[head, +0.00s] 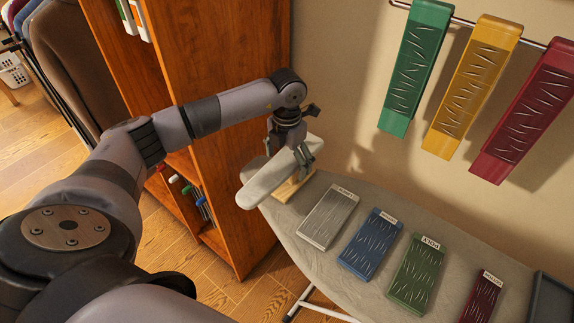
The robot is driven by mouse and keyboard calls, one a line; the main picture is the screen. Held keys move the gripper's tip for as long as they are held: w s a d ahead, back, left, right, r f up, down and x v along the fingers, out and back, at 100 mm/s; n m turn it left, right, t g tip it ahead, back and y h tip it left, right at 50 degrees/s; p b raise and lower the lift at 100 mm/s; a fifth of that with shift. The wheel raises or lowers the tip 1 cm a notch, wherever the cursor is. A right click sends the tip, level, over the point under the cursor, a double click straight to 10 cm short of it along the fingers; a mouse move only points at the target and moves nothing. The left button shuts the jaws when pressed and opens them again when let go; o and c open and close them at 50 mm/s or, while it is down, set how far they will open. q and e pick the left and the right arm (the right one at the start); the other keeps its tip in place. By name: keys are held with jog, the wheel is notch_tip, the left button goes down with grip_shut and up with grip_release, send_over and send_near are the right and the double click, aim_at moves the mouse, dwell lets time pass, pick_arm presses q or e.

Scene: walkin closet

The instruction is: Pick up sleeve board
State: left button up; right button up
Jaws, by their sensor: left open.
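The sleeve board (264,186) is a small pale grey padded board on a light wooden base (291,189). It stands at the left end of the ironing board (345,258). My left gripper (303,174) points down at the sleeve board's right edge, with its fingers open. The fingers hide part of that edge, and I cannot tell whether they touch it. My right gripper is not in the head view.
Labelled grey (328,217), blue (370,245), green (414,273) and dark red (481,297) slabs lie on the ironing board. Green, yellow and red panels hang from a wall rail (465,22). A wooden cabinet (232,60) stands close left of the sleeve board.

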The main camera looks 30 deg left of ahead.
pick_arm(q)
jog(key=shift+f, duration=0.1)
jog(key=shift+c, duration=0.2)
jog(key=c, duration=1.8)
